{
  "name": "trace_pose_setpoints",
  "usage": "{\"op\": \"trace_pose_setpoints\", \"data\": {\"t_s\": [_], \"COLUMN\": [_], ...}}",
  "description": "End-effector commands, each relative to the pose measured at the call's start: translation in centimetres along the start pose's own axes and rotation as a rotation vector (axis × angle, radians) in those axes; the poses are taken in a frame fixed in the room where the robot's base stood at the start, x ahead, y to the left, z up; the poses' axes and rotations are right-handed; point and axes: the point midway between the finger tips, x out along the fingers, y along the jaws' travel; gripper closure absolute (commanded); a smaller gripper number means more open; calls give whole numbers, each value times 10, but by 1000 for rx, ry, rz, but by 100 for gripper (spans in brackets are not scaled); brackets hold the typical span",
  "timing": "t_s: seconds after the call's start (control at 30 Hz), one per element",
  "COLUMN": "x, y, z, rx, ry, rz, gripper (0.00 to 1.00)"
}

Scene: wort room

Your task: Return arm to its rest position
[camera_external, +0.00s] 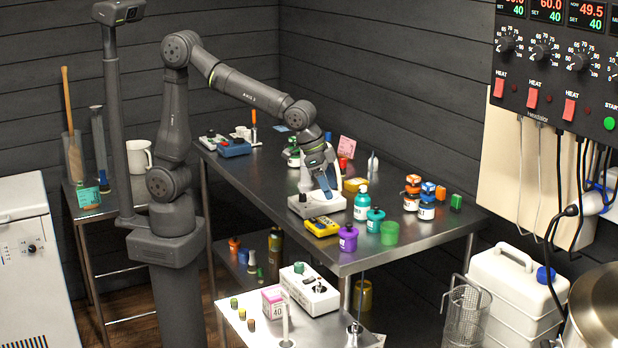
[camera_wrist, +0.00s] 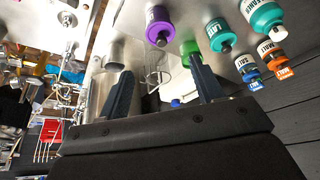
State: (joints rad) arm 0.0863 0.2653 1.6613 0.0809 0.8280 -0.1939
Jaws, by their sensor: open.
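My arm reaches from its column at the left over the dark metal table (camera_external: 262,178). My gripper (camera_external: 328,190) is over the middle of the table, close to a white device (camera_external: 303,206); I cannot tell whether they touch. In the wrist view my gripper (camera_wrist: 160,88) shows two dark fingers spread well apart, with nothing held between them. Beyond the fingers, a purple bottle (camera_wrist: 158,27), a teal bottle (camera_wrist: 221,36) and a green cup (camera_wrist: 190,50) show.
A teal pump bottle (camera_external: 361,204), a yellow meter (camera_external: 322,227) and the purple bottle (camera_external: 348,239) stand near the gripper. Orange- and blue-capped bottles (camera_external: 427,205) are further right. A control panel (camera_external: 556,70) hangs at the right. The table's left front part is bare.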

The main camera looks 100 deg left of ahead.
Motion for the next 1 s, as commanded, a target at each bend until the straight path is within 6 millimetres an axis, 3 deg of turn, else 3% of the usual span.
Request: {"op": "trace_pose_setpoints", "data": {"t_s": [0.3, 0.5, 0.7, 1.0], "x": [5, 6, 6, 6], "y": [65, 97, 114, 117], "z": [6, 11, 15, 16], "rx": [114, 170, 199, 205], "ry": [0, 1, 0, 1], "rz": [48, 71, 83, 85], "gripper": [39, 39, 39, 39]}}
